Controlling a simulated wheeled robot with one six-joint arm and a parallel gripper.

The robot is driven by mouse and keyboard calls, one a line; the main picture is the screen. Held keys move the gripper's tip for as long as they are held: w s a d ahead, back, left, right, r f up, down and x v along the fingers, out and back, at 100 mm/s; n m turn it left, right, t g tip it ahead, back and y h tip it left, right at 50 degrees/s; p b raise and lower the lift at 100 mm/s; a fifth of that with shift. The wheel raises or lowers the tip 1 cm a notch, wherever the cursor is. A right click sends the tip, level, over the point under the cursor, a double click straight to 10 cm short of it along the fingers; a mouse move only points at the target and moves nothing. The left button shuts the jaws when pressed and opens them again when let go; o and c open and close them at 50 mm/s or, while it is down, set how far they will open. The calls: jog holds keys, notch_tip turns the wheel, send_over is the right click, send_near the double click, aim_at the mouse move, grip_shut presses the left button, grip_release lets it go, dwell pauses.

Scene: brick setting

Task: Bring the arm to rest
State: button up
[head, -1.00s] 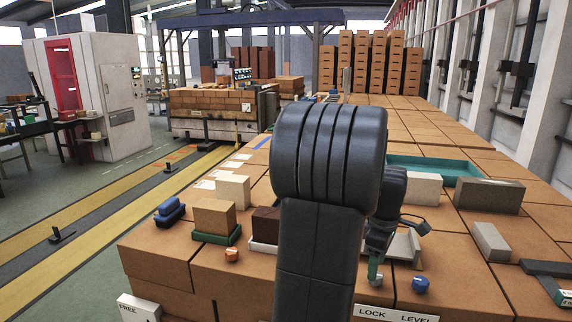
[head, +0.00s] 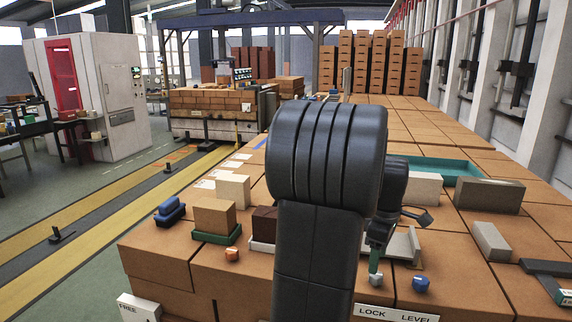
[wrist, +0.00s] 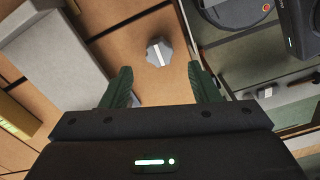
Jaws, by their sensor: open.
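My arm fills the middle of the head view, and its upper links hide part of the brick bench behind them. My gripper (head: 376,256) points down, open and empty, above a grey knob (head: 375,280) at the bench's front edge. In the wrist view its two dark green fingers (wrist: 163,85) stand apart. The grey knob, with a pale stripe, shows beyond them in the wrist view (wrist: 159,52), with nothing held between the fingers.
A blue knob (head: 421,284) and a LOCK LEVEL label (head: 398,313) are close by. An orange knob (head: 232,254), a tan block (head: 214,216) and a blue block (head: 169,212) stand left. A teal tray (head: 463,170) and grey blocks (head: 491,241) stand right.

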notch_tip(320, 180, down, 5)
jog(key=m, duration=0.5)
jog(key=m+b, duration=0.1)
jog(key=m, duration=0.4)
jog(key=shift+d, duration=0.1)
jog(key=m+b, duration=0.1)
jog(key=m, duration=0.5)
jog(key=shift+d, duration=0.1)
jog(key=m+b, duration=0.1)
jog(key=m, duration=0.4)
jog(key=shift+r, duration=0.1)
dwell(0.4)
